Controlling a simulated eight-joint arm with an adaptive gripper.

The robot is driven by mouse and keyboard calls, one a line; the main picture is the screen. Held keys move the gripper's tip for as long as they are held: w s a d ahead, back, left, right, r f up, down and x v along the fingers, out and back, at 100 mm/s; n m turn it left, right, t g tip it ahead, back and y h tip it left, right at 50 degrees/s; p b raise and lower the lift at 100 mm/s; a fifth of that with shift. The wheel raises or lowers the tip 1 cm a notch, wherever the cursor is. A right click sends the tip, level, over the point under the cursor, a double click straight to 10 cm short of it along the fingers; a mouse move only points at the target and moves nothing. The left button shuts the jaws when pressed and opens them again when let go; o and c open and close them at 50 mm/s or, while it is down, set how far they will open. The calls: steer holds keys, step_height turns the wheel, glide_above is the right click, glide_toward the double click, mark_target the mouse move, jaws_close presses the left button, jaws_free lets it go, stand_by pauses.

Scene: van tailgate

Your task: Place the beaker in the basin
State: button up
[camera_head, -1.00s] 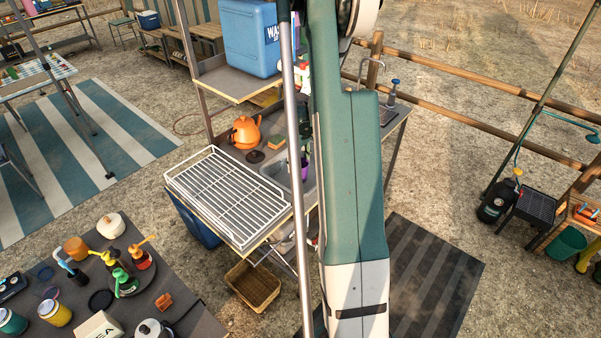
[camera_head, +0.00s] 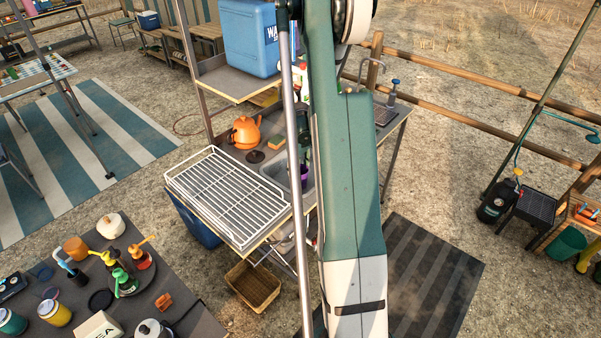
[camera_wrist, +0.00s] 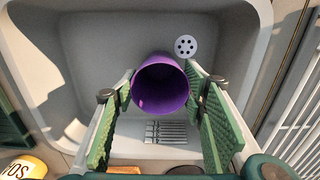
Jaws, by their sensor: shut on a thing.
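The purple beaker (camera_wrist: 160,88) is between the two green finger pads of my gripper (camera_wrist: 160,98) in the wrist view. My gripper is shut on it. The beaker is inside the outline of the grey basin (camera_wrist: 90,40), near a round drain. I cannot tell whether it touches the basin floor. In the head view a small part of the beaker (camera_head: 304,173) shows beside my arm. The basin (camera_head: 272,169) is partly hidden there by my arm.
A white wire rack (camera_head: 225,195) lies on the counter left of the basin. An orange kettle (camera_head: 245,132) and a sponge (camera_head: 276,143) stand behind. A blue container (camera_head: 250,38) sits on the shelf above.

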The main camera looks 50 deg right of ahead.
steer(key=shift+f, duration=0.2)
steer(key=o, duration=0.8)
steer(key=shift+o, duration=0.2)
steer(key=shift+r, duration=0.25)
step_height(320, 180, up, 12)
stand_by(0.7)
